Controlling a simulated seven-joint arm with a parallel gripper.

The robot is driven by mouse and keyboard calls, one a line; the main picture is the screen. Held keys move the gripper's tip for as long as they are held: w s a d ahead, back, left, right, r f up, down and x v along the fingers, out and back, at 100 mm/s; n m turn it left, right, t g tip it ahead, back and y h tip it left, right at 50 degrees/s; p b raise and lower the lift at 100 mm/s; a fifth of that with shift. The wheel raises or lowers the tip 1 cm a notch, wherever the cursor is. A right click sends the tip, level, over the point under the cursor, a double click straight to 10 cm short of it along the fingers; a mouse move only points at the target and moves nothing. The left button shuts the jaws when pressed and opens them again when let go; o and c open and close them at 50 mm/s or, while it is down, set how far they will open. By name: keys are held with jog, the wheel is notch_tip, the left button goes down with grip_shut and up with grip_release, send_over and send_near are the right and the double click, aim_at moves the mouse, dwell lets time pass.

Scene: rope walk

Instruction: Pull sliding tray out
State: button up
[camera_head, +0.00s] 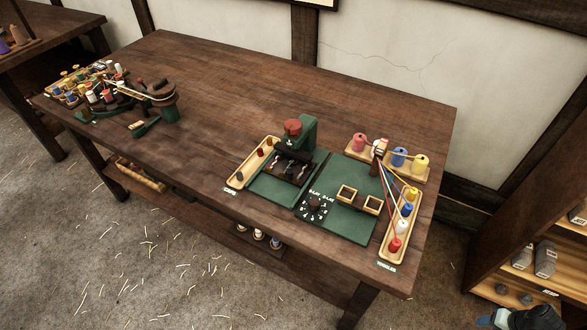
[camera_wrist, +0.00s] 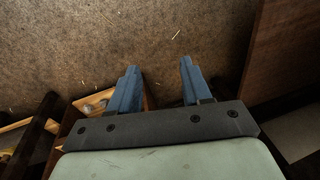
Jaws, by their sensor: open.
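I cannot tell for sure which piece is the sliding tray. A light wooden shelf tray (camera_head: 520,296) with grey pieces sits in the wooden rack at the lower right of the head view. In the wrist view, a wooden tray edge (camera_wrist: 72,112) with grey pieces shows left of and partly behind my left finger. My gripper (camera_head: 500,318) is at the bottom right edge of the head view, in front of the rack and mostly cut off. In the wrist view my gripper (camera_wrist: 157,78) has two blue fingers apart, with nothing held between them.
The long wooden table (camera_head: 230,90) carries a green press (camera_head: 308,133), a bobbin rack (camera_head: 415,172) and narrow wooden trays such as the toggles tray (camera_head: 391,252). The rack (camera_head: 510,215) stands at the right. The straw-strewn floor (camera_head: 150,250) is open.

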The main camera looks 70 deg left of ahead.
jog(key=w+a+r+n+t+y, duration=0.1)
jog(key=w+a+r+n+y, duration=0.2)
jog(key=a+r, duration=1.15)
jog(key=w+a+r+n+t+y, duration=0.15)
jog(key=w+a+r+n, duration=0.35)
jog(key=a+r, duration=1)
jog(key=s+a+r, duration=0.4)
jog(key=a, duration=0.4)
jog(key=s+a+r+n+g+y, duration=0.2)
jog(key=s+a+r+g, duration=0.15)
jog(key=s+a, duration=1)
notch_tip(320, 180, up, 6)
jog(key=t+h, duration=0.1)
jog(key=h, duration=0.3)
send_over(290, 172)
jog(key=d, duration=0.6)
jog(key=shift+h, duration=0.25)
jog(key=x, duration=1.3)
jog(key=shift+w+a+f, duration=0.25)
jog(key=shift+f, duration=0.05)
jog(key=shift+c, duration=0.2)
